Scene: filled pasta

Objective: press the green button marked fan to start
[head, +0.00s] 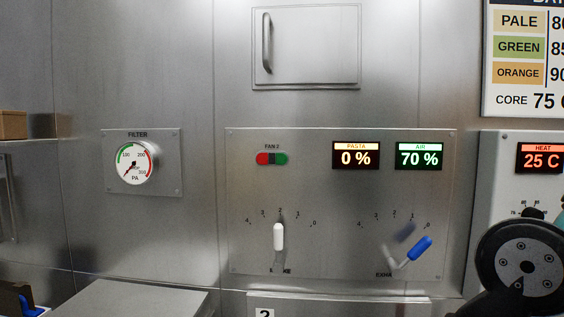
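The green button (281,159) sits on the steel control panel (330,205), in the upper left part of it. It is the right half of a red and green pair, touching the red button (263,159) on its left. The label above the pair seems to read FAN 2. Nothing covers the green button. I cannot tell whether it is pressed in. My gripper is not in view; a dark round joint, likely of my arm, shows at the lower right, well apart from the button.
Right of the buttons, the pasta display (356,156) reads 0 % and the air display (419,156) reads 70 %. Below are a white-handled lever (279,236) and a blue-handled lever (421,248). A filter gauge (134,163) is on the left. A steel surface (130,299) juts out below.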

